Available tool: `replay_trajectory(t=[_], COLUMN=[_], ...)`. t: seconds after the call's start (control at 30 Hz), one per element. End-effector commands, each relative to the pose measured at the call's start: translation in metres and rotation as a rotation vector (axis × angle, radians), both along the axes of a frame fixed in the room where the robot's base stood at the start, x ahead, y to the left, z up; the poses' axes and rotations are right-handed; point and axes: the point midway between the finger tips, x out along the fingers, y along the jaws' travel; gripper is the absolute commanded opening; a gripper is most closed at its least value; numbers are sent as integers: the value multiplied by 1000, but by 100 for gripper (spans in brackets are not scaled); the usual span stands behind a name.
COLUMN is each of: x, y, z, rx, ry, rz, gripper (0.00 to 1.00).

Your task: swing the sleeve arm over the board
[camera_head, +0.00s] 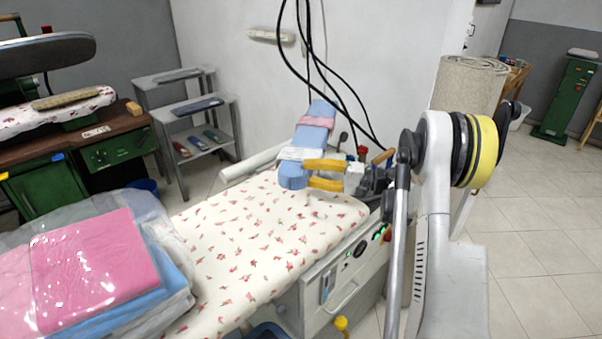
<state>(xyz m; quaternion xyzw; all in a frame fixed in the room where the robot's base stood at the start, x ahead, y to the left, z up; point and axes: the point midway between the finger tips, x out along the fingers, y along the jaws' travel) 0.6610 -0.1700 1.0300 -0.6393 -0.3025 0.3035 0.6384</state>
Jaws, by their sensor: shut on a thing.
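The sleeve arm (308,139) is a narrow, light-blue padded board with a pink band across it, at the board's far edge. Its near end overlaps the far part of the ironing board in the picture; the gap in height is hard to judge. The board (240,240) has a white cover with small red flowers. My gripper (310,175), with two yellow fingers, comes from the right and is shut on the near end of the sleeve arm. The sleeve arm's mount is hidden.
Bagged folded pink and blue clothes (95,265) cover the board's left near part. Black cables (310,60) hang above the sleeve arm. A control panel (365,250) is below the board's right edge. A grey shelf (205,140) stands behind left. Tiled floor (545,240) is free at right.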

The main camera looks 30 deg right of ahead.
Motion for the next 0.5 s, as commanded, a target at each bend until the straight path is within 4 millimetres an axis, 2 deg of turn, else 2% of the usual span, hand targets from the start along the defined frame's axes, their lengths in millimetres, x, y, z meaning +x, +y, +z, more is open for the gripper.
replay_trajectory(t=[0.37, 0.4, 0.47, 0.5], x=[-2, -2, -2, -2], y=[-5, -5, -5, -5], z=[0, 0, 0, 0], rx=[0, 0, 0, 0], ry=[0, 0, 0, 0], rz=[-4, -4, -4, -3], gripper=[0, 37, 55, 58])
